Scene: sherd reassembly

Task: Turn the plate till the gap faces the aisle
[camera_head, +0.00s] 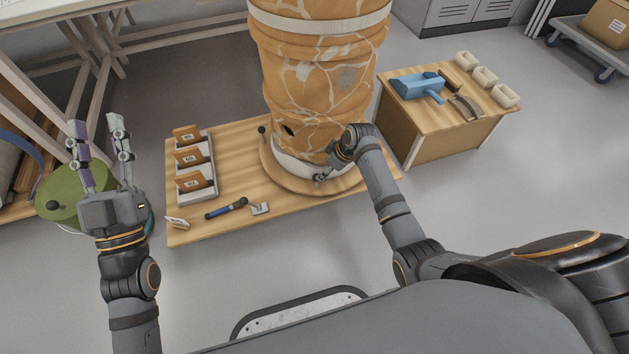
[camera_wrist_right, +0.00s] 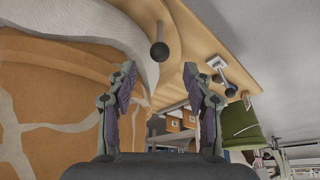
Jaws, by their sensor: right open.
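A round wooden plate (camera_head: 290,190) lies on the low wooden platform, bearing a large orange vessel (camera_head: 315,85) with pale crack lines. A dark gap (camera_head: 289,130) shows low on the vessel's left front. A dark-knobbed peg (camera_head: 262,130) stands at the plate's left edge; a similar peg (camera_wrist_right: 159,50) shows in the right wrist view, beyond the fingertips. My right gripper (camera_head: 321,177) is low at the plate's front right, its fingers partly hidden; the wrist view shows it open and empty (camera_wrist_right: 160,75). My left gripper (camera_head: 97,128) is open and empty, raised at the left.
The platform (camera_head: 225,150) also holds boxes of tan cards (camera_head: 190,158), a blue-handled tool (camera_head: 227,208) and a small pale metal piece (camera_head: 260,208). A green bucket (camera_head: 62,190) is behind my left gripper. A side table (camera_head: 410,130) with a blue dustpan (camera_head: 418,86) stands right.

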